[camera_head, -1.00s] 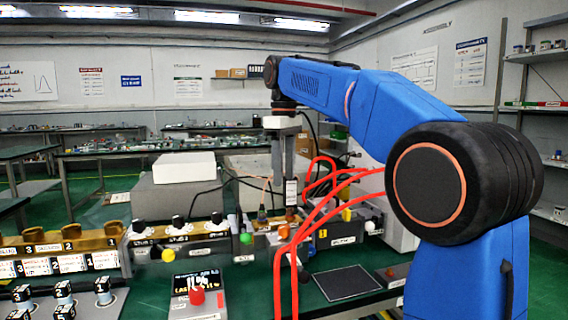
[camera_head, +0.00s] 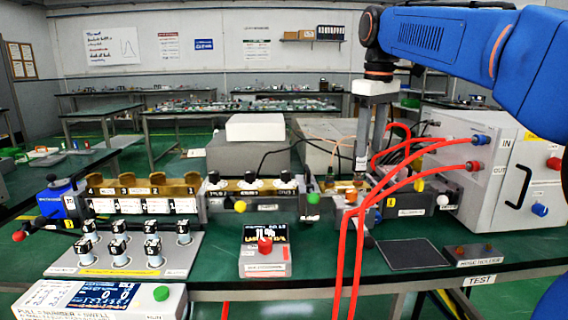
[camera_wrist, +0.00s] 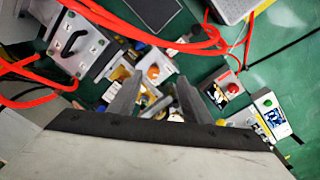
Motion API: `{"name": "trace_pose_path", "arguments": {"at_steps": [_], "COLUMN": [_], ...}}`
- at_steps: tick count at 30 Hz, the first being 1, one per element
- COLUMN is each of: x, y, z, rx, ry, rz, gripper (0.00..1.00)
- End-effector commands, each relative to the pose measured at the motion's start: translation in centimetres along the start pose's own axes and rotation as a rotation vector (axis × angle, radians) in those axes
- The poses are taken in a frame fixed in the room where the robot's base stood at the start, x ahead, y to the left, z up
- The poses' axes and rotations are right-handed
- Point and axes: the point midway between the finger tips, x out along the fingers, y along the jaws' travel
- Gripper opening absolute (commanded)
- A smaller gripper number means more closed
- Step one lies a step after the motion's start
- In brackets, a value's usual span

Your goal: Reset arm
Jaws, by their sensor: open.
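My blue arm reaches in from the right in the head view, with my gripper (camera_head: 368,165) pointing down over the apparatus on the green bench. The fingers are grey and appear close together from this side. In the wrist view my gripper (camera_wrist: 157,98) shows its two fingers spread apart, with nothing held between them. Below the fingertips are the small brown and white parts of the bench apparatus (camera_head: 365,190). Whether the fingertips touch any of them cannot be told.
Red hoses (camera_head: 342,250) loop close beside my gripper to a grey box (camera_head: 500,185) with a black handle. Left are a stand of numbered cylinders (camera_head: 125,262), a red-button box (camera_head: 265,252) and a row of black knobs (camera_head: 250,182). A dark square pad (camera_head: 410,254) lies empty in front.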

Motion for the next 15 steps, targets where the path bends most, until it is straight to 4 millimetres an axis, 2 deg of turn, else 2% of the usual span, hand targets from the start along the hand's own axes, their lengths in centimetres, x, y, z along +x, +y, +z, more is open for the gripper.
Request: {"name": "trace_pose_path", "arguments": {"at_steps": [1, 8, 15], "x": [0.6, 4.5, 9.8], "y": [-0.6, -3.1, -6.0], "z": [1.4, 6.9, 12.7], "rx": [0.027, 0.16, 0.298], "ry": [0.012, 0.071, 0.136], "rz": [0.008, 0.042, 0.072], "gripper": [0.44, 0.44, 0.44]}}
